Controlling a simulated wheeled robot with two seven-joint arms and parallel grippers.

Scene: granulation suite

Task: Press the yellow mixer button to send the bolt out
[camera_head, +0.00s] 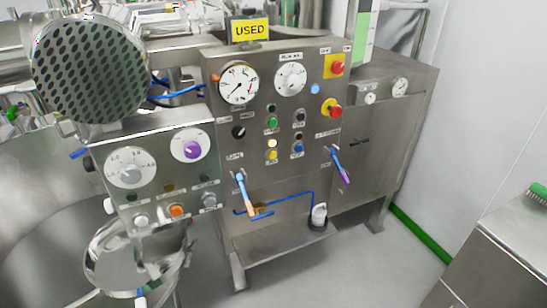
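A small yellow button (272,155) sits low in the middle of the steel control panel (225,140). A paler yellow round part (272,143) is just above it; I cannot tell whether that is a lamp or a button. A blue button (298,149) is to the right of the yellow one, and a green button (272,123) is higher up. I cannot make out a bolt. Neither of my grippers is in view, and nothing touches the yellow button.
Two lever handles (244,192) (340,164) stick out below the buttons. Red knobs (337,68) (334,111) sit on the panel's right. A perforated drum end (88,68) and a dial box (160,170) stand at left. Floor (350,265) is clear in front; a steel bench (505,255) is at right.

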